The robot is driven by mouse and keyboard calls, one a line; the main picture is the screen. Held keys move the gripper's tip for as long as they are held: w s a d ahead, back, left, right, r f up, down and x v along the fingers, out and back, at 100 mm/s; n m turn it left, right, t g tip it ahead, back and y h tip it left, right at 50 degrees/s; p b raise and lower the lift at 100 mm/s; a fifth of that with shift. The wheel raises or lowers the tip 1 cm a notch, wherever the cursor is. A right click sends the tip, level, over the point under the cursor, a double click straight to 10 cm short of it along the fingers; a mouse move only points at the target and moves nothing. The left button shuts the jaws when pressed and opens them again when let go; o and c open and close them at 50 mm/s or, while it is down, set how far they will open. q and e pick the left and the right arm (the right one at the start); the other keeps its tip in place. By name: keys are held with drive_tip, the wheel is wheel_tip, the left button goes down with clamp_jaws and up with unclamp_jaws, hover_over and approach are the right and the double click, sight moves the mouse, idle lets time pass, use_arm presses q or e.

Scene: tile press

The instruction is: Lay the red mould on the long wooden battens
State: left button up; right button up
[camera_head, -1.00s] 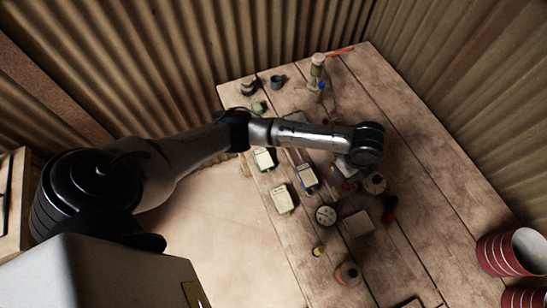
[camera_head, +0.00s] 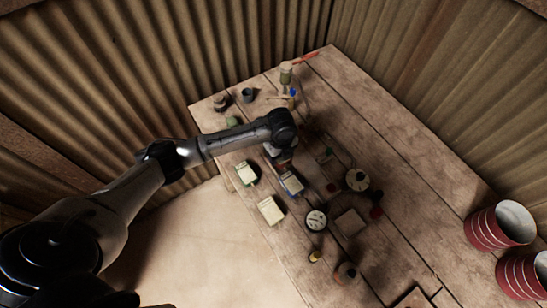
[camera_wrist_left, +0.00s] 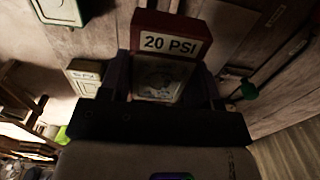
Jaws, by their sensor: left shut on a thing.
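The red mould (camera_wrist_left: 170,25) has a white "20 PSI" label on its side and a pale panel below it. In the left wrist view my left gripper (camera_wrist_left: 163,82) is shut on it, one dark finger on each side. In the head view the gripper (camera_head: 281,152) hangs under the end of my arm, over the table's left part near the pale-topped boxes. Only a little of the red mould shows there. The mould appears held above the table, but its height is hard to judge. I cannot clearly make out the long wooden battens. My right gripper is not in view.
Pale-topped boxes (camera_head: 271,210) stand along the table's left edge. A round dial (camera_head: 316,220), a round tin (camera_head: 357,180) and a flat square block (camera_head: 350,223) lie nearer. Red drums (camera_head: 500,224) stand at the right. The table's right side (camera_head: 400,135) is mostly bare.

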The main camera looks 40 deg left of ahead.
use_arm(q)
drive_tip(key=a+f, duration=0.2)
drive_tip(key=a, duration=0.1)
drive_tip(key=shift+w, duration=0.15)
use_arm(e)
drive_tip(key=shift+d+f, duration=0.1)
use_arm(q)
drive_tip(key=shift+f, duration=2)
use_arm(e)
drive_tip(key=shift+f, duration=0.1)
use_arm(q)
drive_tip(key=shift+a, duration=0.1)
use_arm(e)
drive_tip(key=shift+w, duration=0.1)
use_arm(q)
drive_tip(key=shift+f, duration=0.1)
drive_tip(key=o, duration=1.1)
